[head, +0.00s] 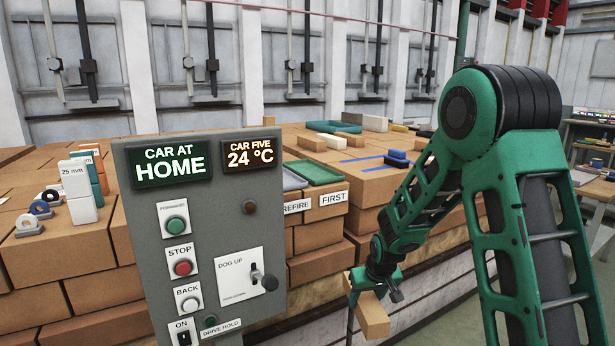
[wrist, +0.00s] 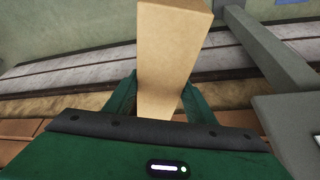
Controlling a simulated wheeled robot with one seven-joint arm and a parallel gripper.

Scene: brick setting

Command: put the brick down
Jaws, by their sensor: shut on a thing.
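A plain tan brick (wrist: 168,52) is clamped between the two green fingers of my gripper (wrist: 160,100) in the wrist view. The brick sticks out well past the fingertips. In the head view my gripper (head: 372,278) hangs low at the side of the brick stack, just right of the control panel, with the tan brick (head: 374,318) in it, tilted. The brick appears held in the air, in front of the car's side. The fingertips are partly hidden in the head view.
A grey control panel (head: 233,292) with buttons and a lever stands close to the left of my gripper. Large brown brick stacks (head: 60,305) fill the car. Green trays (head: 317,172), small pale bars (head: 306,143) and blue pieces (head: 397,158) lie on top.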

